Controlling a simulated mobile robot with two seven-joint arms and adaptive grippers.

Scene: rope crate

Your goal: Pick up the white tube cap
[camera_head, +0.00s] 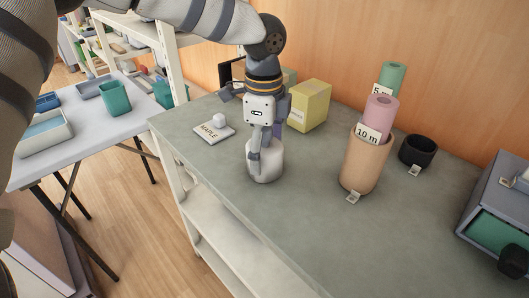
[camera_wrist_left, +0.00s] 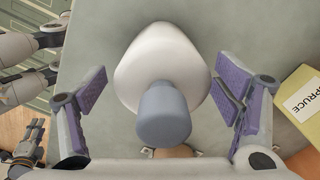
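My left gripper (camera_head: 262,150) points down over a rounded white object (camera_head: 265,172) on the grey-green bench. In the left wrist view, the fingers (camera_wrist_left: 166,100) are spread on either side of this white object (camera_wrist_left: 160,55), which has a blue-grey cylindrical knob (camera_wrist_left: 164,115) toward the camera. The fingers are open, and gaps show on both sides. A smaller white piece (camera_head: 219,119) sits on a pad labelled MAPLE (camera_head: 214,132), left of the gripper. I cannot tell from the pictures which white piece is the tube cap. Grey jointed parts (camera_wrist_left: 28,140) show at the wrist view's left edge.
A tan cylinder (camera_head: 364,168) holds a pink roll (camera_head: 380,114). A black cup (camera_head: 417,152) stands beyond it. The bench's front middle (camera_head: 300,220) is clear.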

